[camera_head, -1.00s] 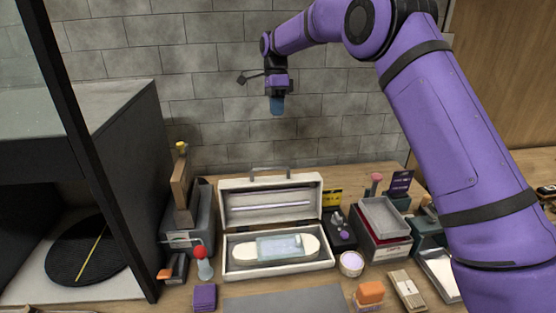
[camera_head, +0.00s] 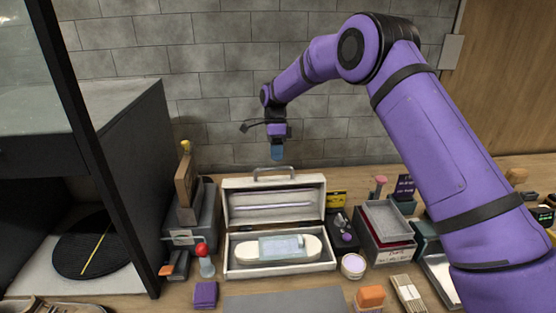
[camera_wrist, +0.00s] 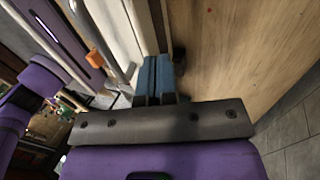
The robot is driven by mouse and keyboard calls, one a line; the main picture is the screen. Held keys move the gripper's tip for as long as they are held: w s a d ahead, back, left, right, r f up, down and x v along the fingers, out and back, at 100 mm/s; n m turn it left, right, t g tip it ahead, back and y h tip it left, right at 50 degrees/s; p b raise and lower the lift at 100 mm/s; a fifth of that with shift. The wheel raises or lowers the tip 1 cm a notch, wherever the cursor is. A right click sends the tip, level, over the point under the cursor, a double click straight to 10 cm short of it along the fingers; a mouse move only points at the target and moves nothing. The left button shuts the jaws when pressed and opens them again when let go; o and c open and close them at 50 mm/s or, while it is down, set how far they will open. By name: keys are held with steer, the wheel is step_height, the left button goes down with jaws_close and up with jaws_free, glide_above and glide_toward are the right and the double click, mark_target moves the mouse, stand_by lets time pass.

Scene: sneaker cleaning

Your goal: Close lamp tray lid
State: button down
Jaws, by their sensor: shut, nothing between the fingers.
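The lamp tray is a white box (camera_head: 232,272) on the bench, open towards me. Its lid (camera_head: 312,204) stands upright at the back, with a lamp tube on its inner face and a grey handle (camera_head: 275,172) on its top edge. A white sole-shaped piece with a clear block lies inside the box. My gripper (camera_head: 277,156) points down just above and behind the lid's top edge, near the handle. In the wrist view, its blue fingers (camera_wrist: 157,75) are together and empty, beside the pale lid edge (camera_wrist: 143,28); contact cannot be told.
Grey stacked trays (camera_head: 388,218) and a dark box with a brush stand to the right. A grey case (camera_head: 190,240) and a red-capped bottle (camera_head: 205,262) stand left. A grey mat (camera_head: 285,300) lies in front. A tiled wall is close behind.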

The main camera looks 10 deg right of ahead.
mark_target(278, 178)
steer(key=shift+s+r, duration=0.1)
steer(key=shift+s, duration=1.9)
steer(key=shift+r, duration=0.1)
